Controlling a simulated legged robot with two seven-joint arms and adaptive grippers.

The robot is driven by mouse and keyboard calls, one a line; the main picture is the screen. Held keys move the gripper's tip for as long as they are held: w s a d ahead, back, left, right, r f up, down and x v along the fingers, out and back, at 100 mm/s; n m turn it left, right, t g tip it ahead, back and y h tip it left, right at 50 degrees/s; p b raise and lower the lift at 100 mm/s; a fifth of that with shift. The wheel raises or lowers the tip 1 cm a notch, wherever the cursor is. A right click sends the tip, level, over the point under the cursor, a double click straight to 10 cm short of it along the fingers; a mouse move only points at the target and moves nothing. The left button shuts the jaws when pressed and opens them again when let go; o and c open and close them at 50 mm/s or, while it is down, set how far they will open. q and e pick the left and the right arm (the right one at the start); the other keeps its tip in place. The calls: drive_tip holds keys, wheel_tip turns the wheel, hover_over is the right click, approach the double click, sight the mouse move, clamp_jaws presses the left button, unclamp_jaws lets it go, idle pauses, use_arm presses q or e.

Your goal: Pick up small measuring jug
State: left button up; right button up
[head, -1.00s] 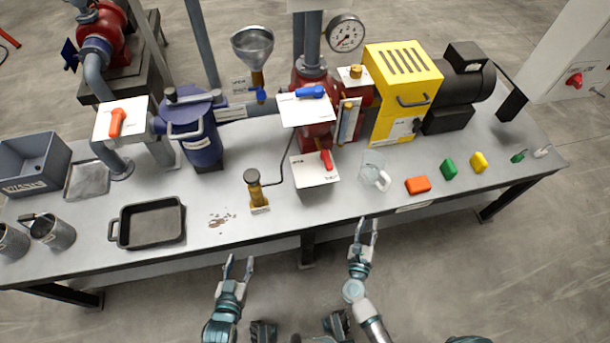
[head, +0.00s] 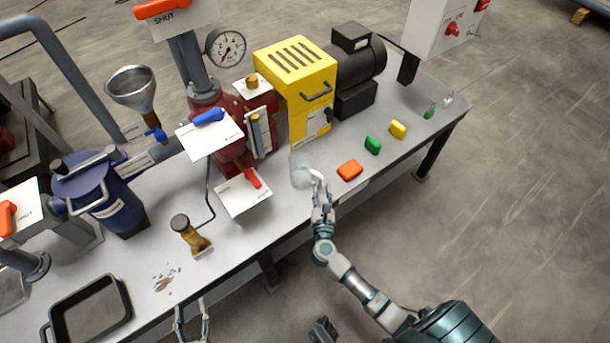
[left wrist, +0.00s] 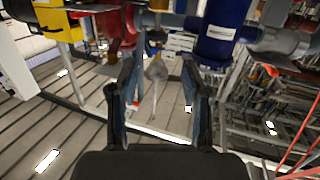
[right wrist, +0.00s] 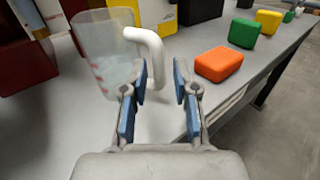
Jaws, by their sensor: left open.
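The small measuring jug (head: 299,172) is clear with a white handle and stands upright on the bench beside the red and yellow machinery. In the right wrist view the jug (right wrist: 108,62) shows red marks, and its handle reaches toward my right gripper (right wrist: 160,78). The right gripper's fingers are apart, with the handle just ahead of and partly behind the left finger; I cannot tell whether they touch. In the head view the right gripper (head: 320,192) is at the handle. My left gripper (head: 192,312) is open and empty off the bench's front edge.
Orange (head: 350,170), green (head: 373,145) and yellow (head: 397,129) blocks lie right of the jug. A white plate with a red lever (head: 243,193) stands close to its left. A black tray (head: 88,313) is at lower left.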

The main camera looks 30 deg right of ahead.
sight(321, 182)
drive_tip(key=b+x, duration=0.1)
drive_tip(key=x, duration=0.3)
drive_tip(key=shift+a+f, duration=0.1)
drive_tip(key=shift+f, duration=0.1)
drive_tip(key=shift+w, duration=0.25)
drive_tip(key=shift+a+r, duration=0.1)
drive_tip(key=shift+r, duration=0.1)
drive_tip(key=c, duration=0.5)
use_arm(q)
wheel_tip(321, 182, up, 2)
drive_tip(key=shift+w+d+r+t, duration=0.1)
drive_tip(key=shift+w+t, duration=0.05)
drive_tip(key=shift+t, duration=0.85)
use_arm(e)
drive_tip(key=shift+f, duration=0.1)
clamp_jaws()
drive_tip(key=shift+d, duration=0.25)
drive_tip(key=shift+a, duration=0.1)
